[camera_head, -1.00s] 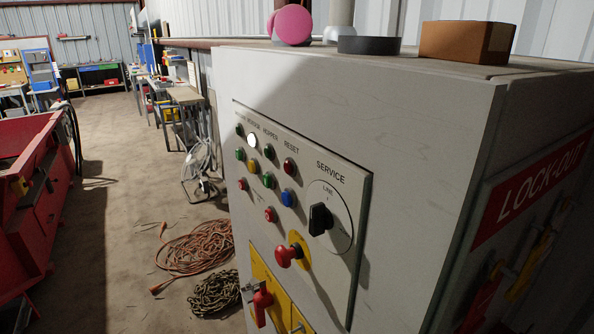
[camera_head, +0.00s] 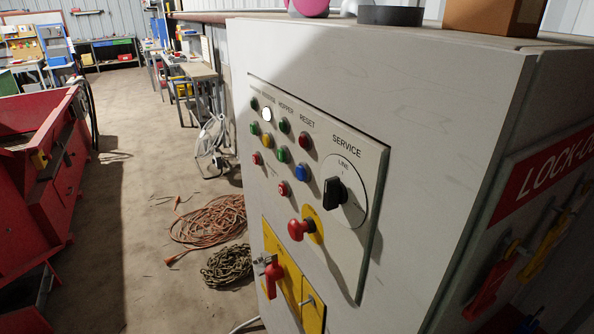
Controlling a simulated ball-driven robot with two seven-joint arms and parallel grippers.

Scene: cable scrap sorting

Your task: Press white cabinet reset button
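The white cabinet (camera_head: 430,110) fills the right half of the view, with a control panel (camera_head: 365,240) on its front face. The RESET label heads a column with a red round lamp or button (camera_head: 304,140) and a blue round button (camera_head: 302,172) below it. To their left are a lit white lamp (camera_head: 266,113) and several green, yellow and red buttons. A black rotary switch (camera_head: 336,191) under SERVICE sits to the right. A red mushroom knob (camera_head: 297,230) on a yellow plate sits lower. Neither of my grippers is in view.
A red-handled switch (camera_head: 272,275) on a yellow plate juts out below the panel. A coiled orange cable (camera_head: 210,222) and a chain-like coil (camera_head: 227,264) lie on the floor left of the cabinet. A red bin (camera_head: 40,190) stands far left. Floor between is mostly clear.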

